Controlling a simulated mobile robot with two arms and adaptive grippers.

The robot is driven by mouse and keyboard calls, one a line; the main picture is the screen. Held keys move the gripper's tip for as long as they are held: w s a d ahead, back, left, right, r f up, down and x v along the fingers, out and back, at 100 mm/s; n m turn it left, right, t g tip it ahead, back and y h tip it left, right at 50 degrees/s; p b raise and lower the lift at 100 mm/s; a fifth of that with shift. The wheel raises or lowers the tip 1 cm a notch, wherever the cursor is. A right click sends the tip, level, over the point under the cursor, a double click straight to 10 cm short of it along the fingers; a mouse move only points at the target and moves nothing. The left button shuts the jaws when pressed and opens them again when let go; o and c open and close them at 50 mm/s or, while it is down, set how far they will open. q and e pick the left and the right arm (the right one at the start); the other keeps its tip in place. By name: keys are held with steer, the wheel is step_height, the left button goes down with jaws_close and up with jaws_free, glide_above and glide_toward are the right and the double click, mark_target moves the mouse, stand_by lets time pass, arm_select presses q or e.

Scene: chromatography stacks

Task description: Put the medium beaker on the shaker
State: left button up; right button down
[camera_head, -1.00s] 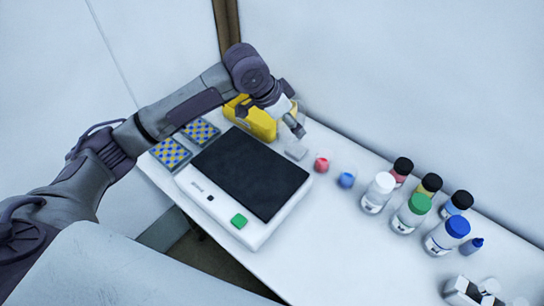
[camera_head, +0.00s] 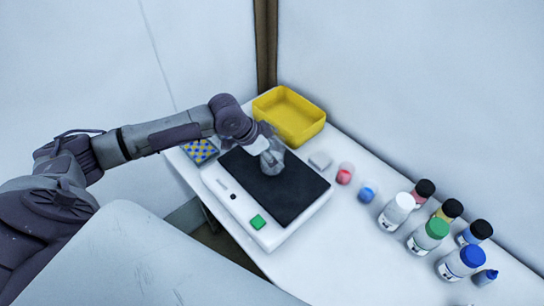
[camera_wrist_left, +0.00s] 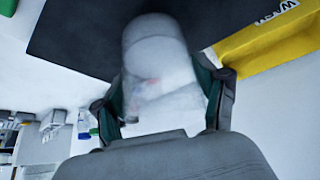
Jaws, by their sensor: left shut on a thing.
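The shaker (camera_head: 310,203) is a white box with a black top plate and a green button; its black plate also shows in the left wrist view (camera_wrist_left: 75,35). My left gripper (camera_head: 268,160) is over the back part of the black plate. In the left wrist view the left gripper (camera_wrist_left: 165,100) is shut on a clear, whitish beaker (camera_wrist_left: 158,55), with a finger on each side. The beaker also shows in the head view (camera_head: 274,158), partly hidden by the gripper. I cannot tell whether its base touches the plate. My right gripper is not in view.
A yellow bin (camera_head: 290,112) stands behind the shaker. A small pale square item (camera_head: 319,160), a red beaker (camera_head: 344,173) and a blue beaker (camera_head: 367,191) stand to the right. Several capped bottles (camera_head: 428,236) stand farther right. A blue-yellow rack (camera_head: 199,151) is at the left.

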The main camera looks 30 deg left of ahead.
arm_select(q)
step_height(320, 180, down, 2)
steer(key=shift+f, duration=0.2)
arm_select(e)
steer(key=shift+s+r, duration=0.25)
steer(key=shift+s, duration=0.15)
arm_select(q)
steer(key=o, duration=1.2)
steer(key=shift+o, duration=1.1)
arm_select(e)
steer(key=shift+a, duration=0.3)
arm_select(q)
steer(key=b+v, duration=0.1)
steer(key=v, duration=1.1)
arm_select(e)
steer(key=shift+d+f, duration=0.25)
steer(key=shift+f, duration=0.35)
